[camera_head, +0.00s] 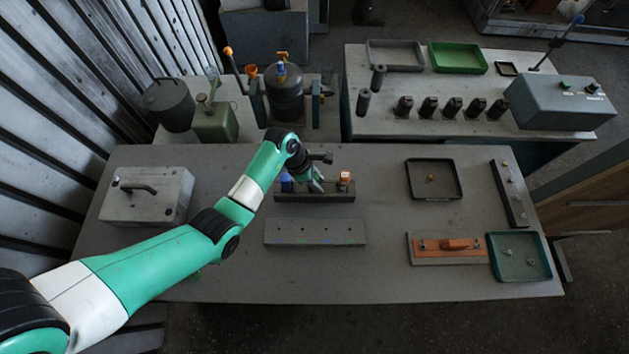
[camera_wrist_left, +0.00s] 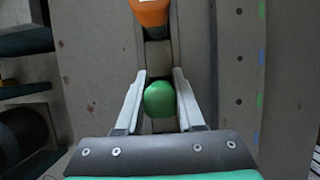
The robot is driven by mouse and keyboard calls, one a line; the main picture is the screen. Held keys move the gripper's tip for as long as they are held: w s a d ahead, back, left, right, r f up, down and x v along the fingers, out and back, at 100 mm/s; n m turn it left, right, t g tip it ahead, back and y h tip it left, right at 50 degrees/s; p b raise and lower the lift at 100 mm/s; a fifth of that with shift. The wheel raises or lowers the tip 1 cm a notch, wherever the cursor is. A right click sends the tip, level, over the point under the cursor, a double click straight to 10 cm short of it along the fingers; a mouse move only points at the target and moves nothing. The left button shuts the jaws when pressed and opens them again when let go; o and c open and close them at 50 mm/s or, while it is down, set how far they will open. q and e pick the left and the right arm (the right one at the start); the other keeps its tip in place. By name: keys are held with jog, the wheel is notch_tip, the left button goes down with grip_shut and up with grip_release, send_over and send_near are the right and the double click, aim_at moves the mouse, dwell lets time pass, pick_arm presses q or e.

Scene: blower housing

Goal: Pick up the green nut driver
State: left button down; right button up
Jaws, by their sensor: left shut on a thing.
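My left gripper (camera_head: 316,182) is over the dark rack (camera_head: 332,197) in the middle of the table. In the left wrist view its two pale fingers (camera_wrist_left: 160,100) are shut on the round top of the green nut driver (camera_wrist_left: 159,98), one on each side. The driver appears still in line with the rack; its lower part is hidden. In the head view the gripper mostly hides it. An orange driver (camera_head: 345,177) stands in the rack to the right, also seen in the left wrist view (camera_wrist_left: 150,12). A blue driver (camera_head: 286,183) stands to the left. My right gripper is not in view.
A grey plate (camera_head: 315,232) with coloured marks lies in front of the rack. A grey box with a handle (camera_head: 146,195) is at the left. At the right are a black tray (camera_head: 413,180), a teal tray (camera_head: 520,270) and an orange-topped block (camera_head: 447,248).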

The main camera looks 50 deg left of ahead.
pick_arm(q)
notch_tip(320, 180, up, 10)
jog(key=shift+r+p, duration=0.1)
jog(key=shift+p, duration=1.15)
jog(key=c, duration=1.1)
grip_release()
grip_shut()
